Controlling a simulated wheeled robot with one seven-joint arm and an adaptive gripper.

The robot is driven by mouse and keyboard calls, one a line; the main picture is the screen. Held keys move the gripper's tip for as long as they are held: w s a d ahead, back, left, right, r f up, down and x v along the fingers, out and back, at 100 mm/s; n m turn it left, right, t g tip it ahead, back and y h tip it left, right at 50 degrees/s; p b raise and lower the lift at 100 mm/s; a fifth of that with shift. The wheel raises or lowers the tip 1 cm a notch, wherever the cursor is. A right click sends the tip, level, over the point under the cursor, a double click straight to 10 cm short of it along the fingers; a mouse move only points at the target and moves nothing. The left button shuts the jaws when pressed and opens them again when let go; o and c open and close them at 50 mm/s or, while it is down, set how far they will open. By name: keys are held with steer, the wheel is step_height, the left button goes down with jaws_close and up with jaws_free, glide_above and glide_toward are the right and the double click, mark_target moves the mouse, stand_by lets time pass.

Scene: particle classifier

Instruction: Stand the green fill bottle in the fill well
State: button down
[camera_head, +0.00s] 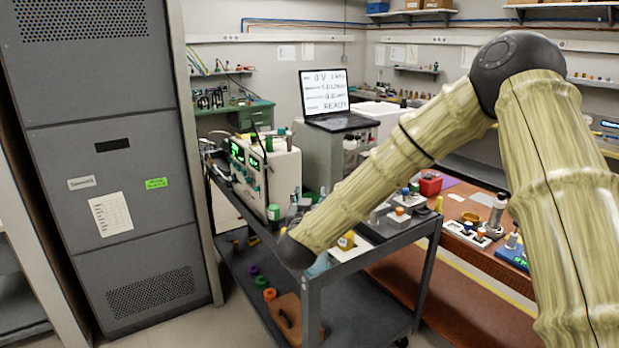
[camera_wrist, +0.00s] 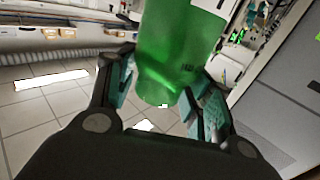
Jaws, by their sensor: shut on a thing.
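The green fill bottle (camera_wrist: 170,50) is translucent green with a pale label; its top runs out of the wrist view. My gripper (camera_wrist: 160,92) is shut on it, with a teal-padded finger on each side. The bottle's rounded end shows between the fingers, over the floor. In the head view my forearm hides most of the gripper, and I cannot pick out the held bottle with certainty. A cream instrument (camera_head: 284,176) with green displays stands on the grey cart. I cannot make out the fill well in either view.
The grey cart (camera_head: 365,254) has a lower shelf with coloured rings and a brown block. A tall grey cabinet (camera_head: 105,140) stands left of it. A brown bench (camera_head: 470,240) with small parts is at right. A laptop (camera_head: 325,95) stands behind.

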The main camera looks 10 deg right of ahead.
steer(key=s+f+n+y, duration=0.1)
steer(key=s+f, duration=0.3)
steer(key=f, duration=0.6)
steer(key=s+f+n+y, duration=0.1)
steer(key=s+f+y, duration=0.2)
steer(key=f, duration=0.7)
steer(key=s+a+f+n+y, duration=0.1)
steer(key=s+f+y, duration=0.1)
steer(key=s+f, duration=0.4)
step_height(320, 180, down, 4)
steer(key=shift+s+f+n+t, duration=0.1)
steer(key=shift+s+n+t, duration=0.2)
